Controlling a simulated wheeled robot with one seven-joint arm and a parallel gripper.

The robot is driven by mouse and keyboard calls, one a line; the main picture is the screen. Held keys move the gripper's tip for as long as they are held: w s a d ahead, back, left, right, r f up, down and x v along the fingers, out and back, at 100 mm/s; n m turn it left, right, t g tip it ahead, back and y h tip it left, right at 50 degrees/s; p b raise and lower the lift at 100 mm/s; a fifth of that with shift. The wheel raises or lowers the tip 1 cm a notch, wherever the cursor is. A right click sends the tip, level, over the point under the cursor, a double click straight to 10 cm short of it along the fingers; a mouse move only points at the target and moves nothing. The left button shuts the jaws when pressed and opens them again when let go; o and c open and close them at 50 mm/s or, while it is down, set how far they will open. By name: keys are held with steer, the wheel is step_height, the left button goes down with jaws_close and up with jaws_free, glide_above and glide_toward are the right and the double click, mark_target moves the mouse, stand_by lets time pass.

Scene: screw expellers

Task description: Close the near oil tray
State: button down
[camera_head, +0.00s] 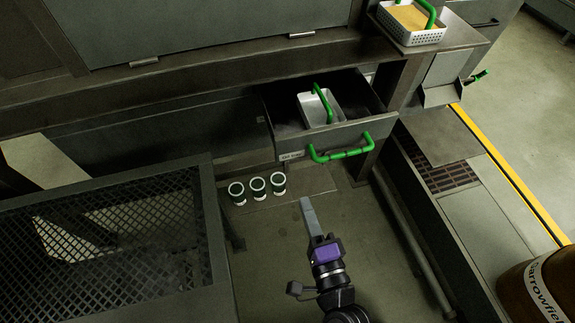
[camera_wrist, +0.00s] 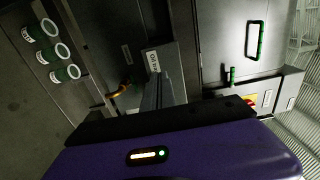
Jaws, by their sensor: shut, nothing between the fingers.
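The near oil tray (camera_head: 335,136) is a grey drawer pulled out from under the long bench. Its front has a thick green bar handle (camera_head: 342,154) and a small white label (camera_head: 291,155). A white box with a green handle (camera_head: 318,108) sits inside the drawer. My gripper (camera_head: 306,201) is shut and empty, below and in front of the drawer, apart from the handle in the head view. In the wrist view the fingers (camera_wrist: 156,82) point toward the drawer front, near its label (camera_wrist: 152,61); the drawer's handle is not clear there.
Three green-and-white cans (camera_head: 257,188) stand on a low ledge left of my gripper. A mesh-topped frame (camera_head: 120,235) fills the left. A perforated basket (camera_head: 411,25) stands on the upper right ledge. A brown barrel (camera_head: 535,290) is at lower right.

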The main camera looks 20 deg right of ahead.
mark_target(287, 152)
steer(key=w+p, duration=0.2)
steer(key=w, duration=1.1)
steer(key=shift+w, duration=0.35)
